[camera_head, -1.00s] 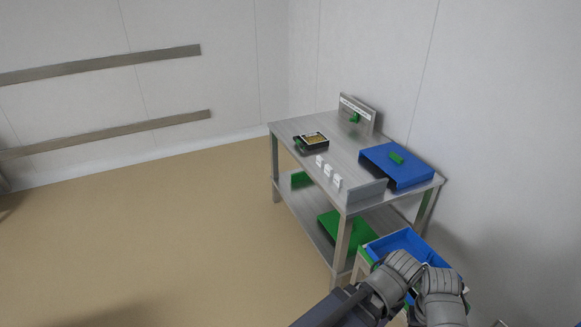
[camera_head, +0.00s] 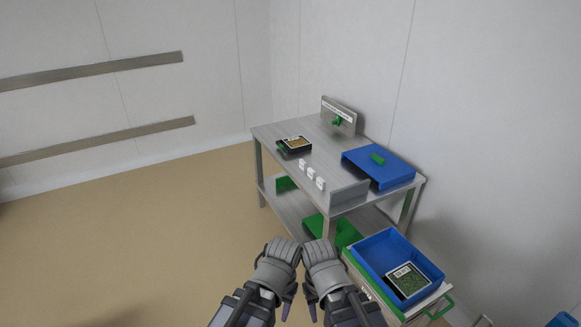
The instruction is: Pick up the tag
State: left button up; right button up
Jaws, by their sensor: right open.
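No single thing is clearly the tag. Candidates are three small white pieces (camera_head: 311,173) in a row on the steel table and a small green piece (camera_head: 337,121) at the front of an upright board. My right gripper (camera_head: 313,300) is open at the bottom centre, in front of the table and apart from these pieces. My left gripper (camera_head: 288,300) is close beside it on the left. Its jaws are too hidden to tell their state, and I see nothing held.
The steel table (camera_head: 277,131) bears a black filled tray (camera_head: 294,144) and a blue cover (camera_head: 365,165) with a green handle. A blue bin (camera_head: 372,250) holding another filled tray (camera_head: 408,281) stands on a cart at right. The floor at left is clear.

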aim_at(303, 165)
jog(key=z, duration=0.4)
jog(key=i+j+z, duration=0.6)
jog(key=i+j, duration=0.2)
jog(key=j, duration=0.15)
jog(key=i+j+z, duration=0.1)
jog(key=j, duration=0.2)
jog(key=i+j, duration=0.25)
jog(key=i+j+z, duration=0.1)
jog(key=j, duration=0.35)
jog(key=i+j, duration=0.25)
jog(key=i+j+z, duration=0.1)
jog(key=j, duration=0.35)
jog(key=i+j, duration=0.2)
jog(key=j, duration=0.2)
